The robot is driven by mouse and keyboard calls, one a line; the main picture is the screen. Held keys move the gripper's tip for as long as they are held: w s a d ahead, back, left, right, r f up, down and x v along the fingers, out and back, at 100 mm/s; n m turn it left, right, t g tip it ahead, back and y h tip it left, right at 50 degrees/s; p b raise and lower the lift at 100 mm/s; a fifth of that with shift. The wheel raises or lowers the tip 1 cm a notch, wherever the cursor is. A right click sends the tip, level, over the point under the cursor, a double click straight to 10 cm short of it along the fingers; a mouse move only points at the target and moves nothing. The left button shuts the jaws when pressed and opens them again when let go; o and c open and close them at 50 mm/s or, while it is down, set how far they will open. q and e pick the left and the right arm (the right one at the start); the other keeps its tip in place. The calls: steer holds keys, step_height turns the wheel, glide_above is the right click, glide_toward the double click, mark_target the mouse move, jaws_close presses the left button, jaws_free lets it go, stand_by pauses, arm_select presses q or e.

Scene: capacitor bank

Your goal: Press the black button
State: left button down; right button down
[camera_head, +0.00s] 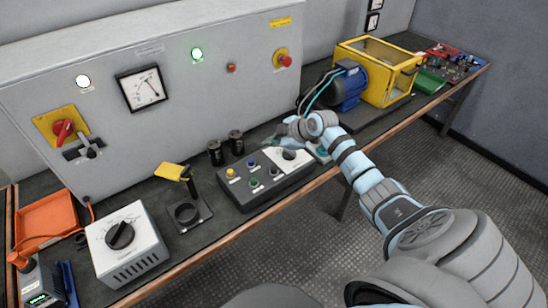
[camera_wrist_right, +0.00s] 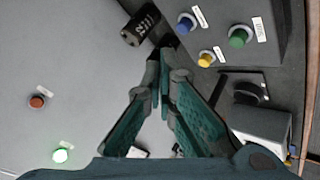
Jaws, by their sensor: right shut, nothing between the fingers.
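The grey button box (camera_head: 238,196) stands on the bench near its front edge. On its sloped top are a yellow button (camera_head: 230,172), a blue button (camera_head: 251,163), a green button (camera_head: 253,183) and a dark button (camera_head: 274,171) that looks black. My right gripper (camera_head: 275,139) is shut and empty, behind the box and above the bench. In the right wrist view the shut fingers (camera_wrist_right: 166,50) point toward the blue button (camera_wrist_right: 185,24), with the yellow (camera_wrist_right: 206,59) and green (camera_wrist_right: 239,37) buttons to its right. The black button is not visible there. My left gripper is out of view.
A black rotary knob (camera_head: 289,154) sits on the box's white plate. Two black capacitors (camera_head: 236,143) stand left of my right gripper. The grey cabinet (camera_head: 180,110) rises behind. A blue motor (camera_head: 346,88) and yellow cage (camera_head: 385,70) are to the right.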

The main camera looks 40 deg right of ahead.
mark_target(273, 170)
step_height(273, 170, down, 9)
steer(key=b, duration=0.7)
steer(key=shift+b, duration=0.4)
stand_by(0.8)
steer(key=shift+f+b, duration=0.3)
steer(key=shift+f, duration=0.1)
steer(key=shift+f+b, duration=0.85)
steer(key=shift+f, duration=0.1)
stand_by(0.8)
stand_by(0.4)
steer(key=shift+r+p, duration=1.2)
steer(key=shift+r, duration=0.2)
